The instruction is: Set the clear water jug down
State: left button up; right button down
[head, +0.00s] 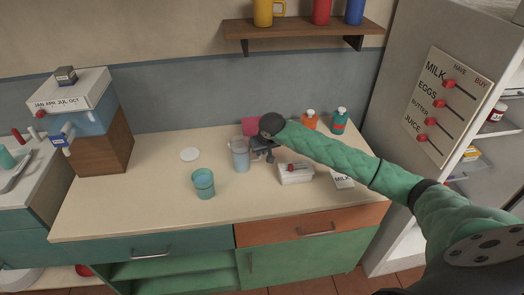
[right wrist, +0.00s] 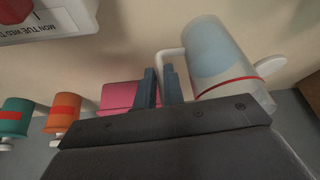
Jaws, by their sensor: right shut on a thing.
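The clear water jug (head: 241,157) stands upright at the middle of the counter (head: 130,208), with bluish water in it. I cannot tell whether its base touches the counter. It also shows large in the right wrist view (right wrist: 222,62), with a red line around it and a pale handle (right wrist: 168,52). My right gripper (head: 256,153) is just right of the jug, and its fingers (right wrist: 161,85) are shut on the handle. My left gripper is not in view.
A teal cup (head: 203,184) stands in front of the jug, left. A white disc (head: 189,154) lies behind left. A white box (head: 296,175) is to the right. Pink (head: 249,126), orange (head: 310,121) and teal (head: 340,121) containers stand behind. The counter's left part is clear.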

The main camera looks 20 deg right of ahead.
jog(key=c, duration=1.5)
grip_release()
